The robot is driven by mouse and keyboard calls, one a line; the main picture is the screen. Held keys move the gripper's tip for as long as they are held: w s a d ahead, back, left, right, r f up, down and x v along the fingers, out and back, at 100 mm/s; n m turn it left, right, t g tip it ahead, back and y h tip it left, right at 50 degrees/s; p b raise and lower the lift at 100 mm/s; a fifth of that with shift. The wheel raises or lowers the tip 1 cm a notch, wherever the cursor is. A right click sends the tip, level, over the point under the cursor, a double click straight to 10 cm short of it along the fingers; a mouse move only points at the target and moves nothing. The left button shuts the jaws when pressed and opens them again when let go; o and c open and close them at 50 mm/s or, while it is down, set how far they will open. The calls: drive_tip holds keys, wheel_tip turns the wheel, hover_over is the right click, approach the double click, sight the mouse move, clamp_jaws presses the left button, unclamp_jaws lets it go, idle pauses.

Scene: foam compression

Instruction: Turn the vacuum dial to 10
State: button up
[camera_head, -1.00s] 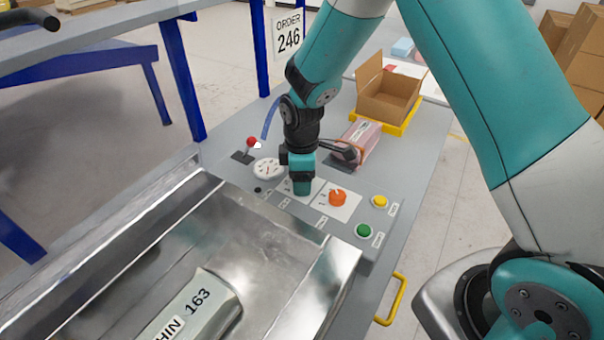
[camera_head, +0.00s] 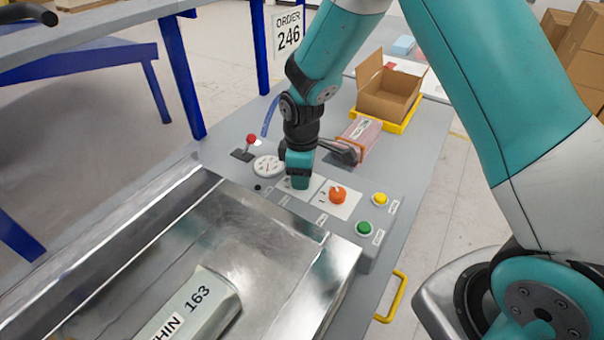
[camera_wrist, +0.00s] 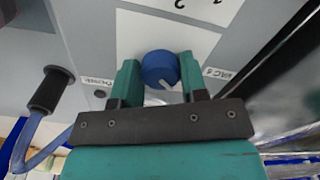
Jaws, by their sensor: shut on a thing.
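A round blue dial (camera_wrist: 160,66) with a white mark on its near side sits on a white plate of the control panel. My gripper (camera_wrist: 158,76) is shut on it, one finger on each side. In the head view my gripper (camera_head: 300,184) points down at the panel and hides the blue dial. A small label (camera_wrist: 217,73) beside the dial seems to read VAC. The scale numbers around the dial are mostly hidden or too small to read, so its setting cannot be told.
An orange dial (camera_head: 337,195), a yellow button (camera_head: 380,199) and a green button (camera_head: 364,228) lie right of my gripper. A white gauge (camera_head: 267,166) and a red-knobbed lever (camera_head: 251,139) are to its left. A metal chamber (camera_head: 255,250) holding a package labelled 163 is in front.

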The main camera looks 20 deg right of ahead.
drive_tip(key=m, duration=0.6)
drive_tip(key=shift+b, duration=0.35)
drive_tip(key=shift+r, duration=0.1)
drive_tip(key=o, duration=0.9)
drive_tip(key=shift+o, duration=0.2)
wheel_tip(320, 180, up, 17)
drive_tip(key=b, duration=0.2)
drive_tip(key=shift+r+b, duration=0.2)
drive_tip(key=shift+b, duration=0.15)
drive_tip(key=s+a+r+y, duration=0.1)
drive_tip(key=s+a+y, duration=0.1)
drive_tip(key=s, duration=1)
drive_tip(key=s+a+r+n+y, duration=0.1)
drive_tip(key=s+a+y, duration=0.1)
drive_tip(key=s, duration=1)
drive_tip(key=shift+s+a, duration=0.3)
drive_tip(key=shift+a, duration=0.05)
